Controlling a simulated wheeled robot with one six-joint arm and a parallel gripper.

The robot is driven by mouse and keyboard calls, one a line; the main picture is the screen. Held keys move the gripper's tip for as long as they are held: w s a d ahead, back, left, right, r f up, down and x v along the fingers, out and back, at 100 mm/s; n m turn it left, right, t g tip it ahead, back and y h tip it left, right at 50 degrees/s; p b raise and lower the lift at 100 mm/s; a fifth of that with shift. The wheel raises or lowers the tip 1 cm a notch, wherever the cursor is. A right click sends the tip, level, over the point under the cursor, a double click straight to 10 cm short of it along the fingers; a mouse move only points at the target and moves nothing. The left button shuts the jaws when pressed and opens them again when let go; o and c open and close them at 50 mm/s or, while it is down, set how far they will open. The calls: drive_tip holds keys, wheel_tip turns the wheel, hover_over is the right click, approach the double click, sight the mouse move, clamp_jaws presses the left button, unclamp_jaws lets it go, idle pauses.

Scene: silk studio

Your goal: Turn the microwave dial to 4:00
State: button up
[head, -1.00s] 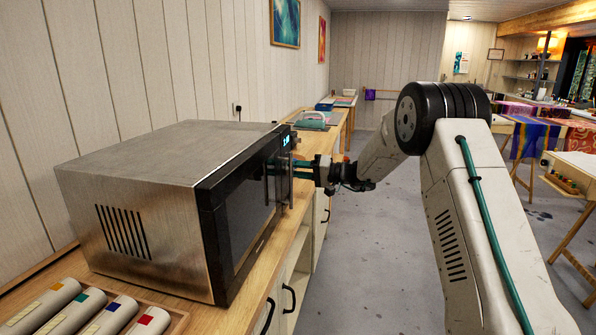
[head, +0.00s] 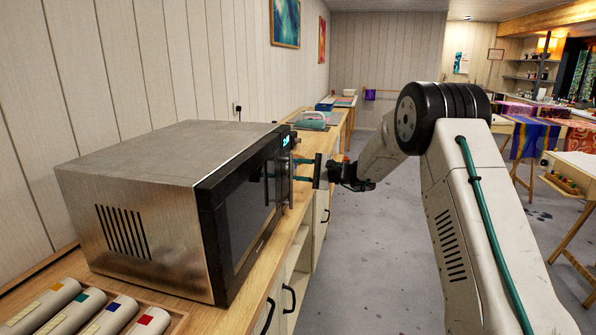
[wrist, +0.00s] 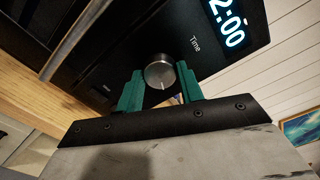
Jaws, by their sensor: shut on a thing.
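The microwave (head: 150,160) stands on the wooden counter, its dark front facing right. Its lit display (head: 286,141) is small in the head view. In the wrist view the display (wrist: 230,22) is cut by the top edge, and the visible part reads 2:00. The round metal dial (wrist: 159,71) sits beside the word "Time", with a pale mark on its face. My gripper (wrist: 161,82) has its two green fingers shut on the dial, one on each side. In the head view my gripper (head: 296,170) reaches the panel from the right; the dial is hard to make out there.
The microwave's bar handle (wrist: 72,38) runs close to the dial. Several pale rolls with coloured labels (head: 101,314) lie in a tray at front left. A teal-topped item (head: 311,119) stands behind the microwave. The floor (head: 360,250) right of the counter is clear.

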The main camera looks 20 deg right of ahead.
drive_tip(key=m, duration=2.5)
drive_tip(key=shift+f, duration=0.2)
drive_tip(key=shift+m, duration=0.4)
drive_tip(key=o, duration=1)
drive_tip(key=shift+r, duration=0.1)
drive_tip(key=v, duration=0.8)
